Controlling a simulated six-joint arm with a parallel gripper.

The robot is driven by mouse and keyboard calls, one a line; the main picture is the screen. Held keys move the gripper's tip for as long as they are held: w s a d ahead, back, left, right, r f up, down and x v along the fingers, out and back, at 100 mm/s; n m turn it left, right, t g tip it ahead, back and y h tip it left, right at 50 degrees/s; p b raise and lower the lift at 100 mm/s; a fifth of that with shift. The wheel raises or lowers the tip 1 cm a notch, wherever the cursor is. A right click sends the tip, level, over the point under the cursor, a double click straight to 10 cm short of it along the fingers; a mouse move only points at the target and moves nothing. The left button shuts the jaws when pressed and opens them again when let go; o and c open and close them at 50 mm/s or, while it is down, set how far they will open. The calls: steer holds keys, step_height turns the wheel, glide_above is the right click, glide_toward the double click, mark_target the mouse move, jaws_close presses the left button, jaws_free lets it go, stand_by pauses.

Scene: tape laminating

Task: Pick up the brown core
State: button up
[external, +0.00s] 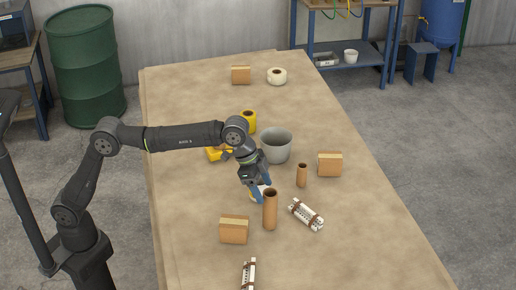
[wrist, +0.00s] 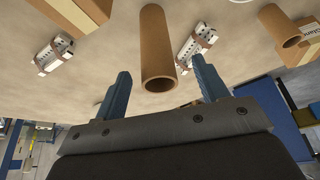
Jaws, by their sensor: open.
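A tall brown core (external: 270,212) stands upright on the table, in front of my gripper (external: 262,188). In the wrist view the tall brown core (wrist: 156,50) shows between the two blue fingers of my gripper (wrist: 160,66), which are apart with nothing held. I cannot tell whether the fingers are beside the core or still short of it. A second, smaller brown core (external: 302,175) stands to the right and a little farther back; it also shows at the upper right of the wrist view (wrist: 281,27).
A grey bucket (external: 276,147) stands behind my gripper. Cardboard boxes stand at the right (external: 330,164) and front left (external: 234,230). White strapped bundles lie at the right (external: 306,214) and front (external: 249,274). A pale item partly hides behind the tall core. The table's right front is clear.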

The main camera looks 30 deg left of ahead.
mark_target(270, 203)
steer(key=shift+s+d+x, duration=0.15)
steer(key=shift+x, duration=1.4)
steer(key=shift+s+d+x, duration=0.1)
steer(key=shift+d+x, duration=0.05)
steer(key=shift+x, duration=1.4)
steer(key=shift+r, duration=0.15)
steer(key=c, duration=1.1)
